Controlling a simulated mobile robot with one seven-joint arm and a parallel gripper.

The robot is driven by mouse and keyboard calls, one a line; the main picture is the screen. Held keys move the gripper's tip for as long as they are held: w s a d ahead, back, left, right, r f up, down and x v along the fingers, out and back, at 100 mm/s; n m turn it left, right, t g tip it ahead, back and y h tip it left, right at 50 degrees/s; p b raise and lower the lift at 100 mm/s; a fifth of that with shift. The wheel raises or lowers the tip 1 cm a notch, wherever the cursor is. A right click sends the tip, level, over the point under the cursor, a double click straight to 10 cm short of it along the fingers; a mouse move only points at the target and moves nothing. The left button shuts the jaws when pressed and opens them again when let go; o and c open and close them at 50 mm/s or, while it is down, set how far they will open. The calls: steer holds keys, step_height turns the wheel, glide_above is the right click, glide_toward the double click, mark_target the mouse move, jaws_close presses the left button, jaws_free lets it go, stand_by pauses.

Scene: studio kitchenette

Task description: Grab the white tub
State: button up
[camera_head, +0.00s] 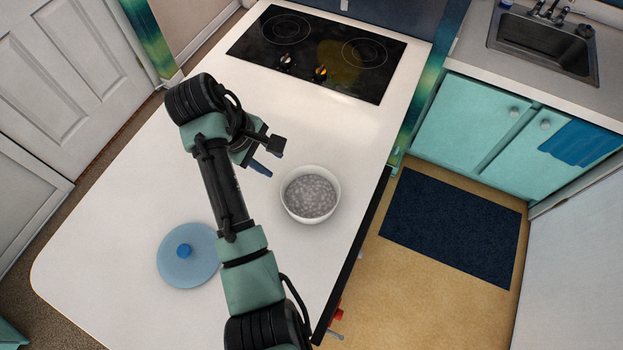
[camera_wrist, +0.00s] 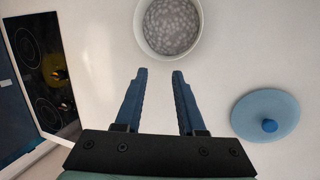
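The white tub (camera_head: 310,194) is a round white bowl with grey speckled contents, standing upright on the white counter in the head view. It also shows at the top of the wrist view (camera_wrist: 169,52), partly cut off by the frame edge. My gripper (camera_head: 268,158) is to the upper left of the tub in the head view, apart from it. In the wrist view my gripper's two blue fingers (camera_wrist: 156,75) are spread, with only bare counter between them. The tub lies just beyond the fingertips there.
A blue round lid (camera_head: 188,256) with a knob lies on the counter (camera_head: 110,235), left of my arm. A black cooktop (camera_head: 316,52) is at the far end. The counter's right edge (camera_head: 352,262) runs close to the tub. A sink (camera_head: 545,42) is at the upper right.

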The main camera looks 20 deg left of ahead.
steer(key=n+g+h, duration=0.1)
steer(key=g+h, duration=0.1)
glide_toward(299, 216)
steer(key=b+x, duration=0.5)
steer(key=shift+w+a+f, duration=0.15)
steer(key=shift+w+a, duration=0.15)
steer(key=shift+a, duration=0.15)
steer(key=x, duration=0.1)
steer(key=p+x, duration=0.1)
steer(key=x, duration=0.3)
steer(key=shift+s+d, duration=0.3)
steer(key=shift+w+d+f, duration=0.1)
steer(key=shift+f, duration=0.15)
jaws_close()
stand_by(0.3)
